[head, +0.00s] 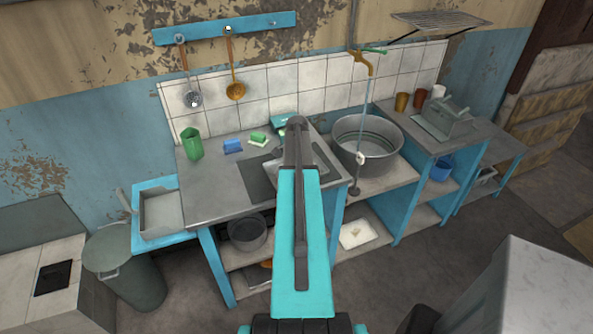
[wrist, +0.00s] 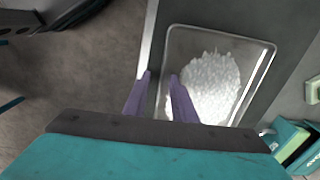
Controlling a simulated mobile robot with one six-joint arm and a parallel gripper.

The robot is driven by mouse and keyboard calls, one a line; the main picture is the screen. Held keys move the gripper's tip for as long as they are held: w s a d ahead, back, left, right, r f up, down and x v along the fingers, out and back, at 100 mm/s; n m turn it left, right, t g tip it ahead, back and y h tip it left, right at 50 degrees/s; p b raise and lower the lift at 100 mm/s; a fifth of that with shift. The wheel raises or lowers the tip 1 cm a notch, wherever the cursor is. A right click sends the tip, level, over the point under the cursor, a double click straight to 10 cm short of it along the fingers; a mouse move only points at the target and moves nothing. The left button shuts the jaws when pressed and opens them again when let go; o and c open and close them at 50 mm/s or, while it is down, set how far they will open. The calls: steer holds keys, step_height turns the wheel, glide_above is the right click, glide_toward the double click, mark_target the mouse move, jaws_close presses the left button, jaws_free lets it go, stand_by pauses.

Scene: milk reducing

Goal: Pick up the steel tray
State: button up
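The steel tray (wrist: 255,60) is a shallow rectangular metal tray with a thin bright rim and a heap of white grains in it. It lies on the grey counter close to its edge. In the head view my arm hides much of the tray (head: 322,160). My gripper (wrist: 160,76) is open, with two purple fingers a short way apart. In the wrist view the tray's left rim runs between the fingertips: one is outside the rim, the other over the inside. I cannot tell how high they are above it. The fingers are hidden in the head view.
A teal box (head: 285,118), a green sponge (head: 258,138), a blue block (head: 233,146) and a green cup (head: 192,143) stand behind on the counter. A large metal basin (head: 366,150) stands to the right. The counter's front left is clear.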

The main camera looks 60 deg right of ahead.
jaws_close()
stand_by(1.4)
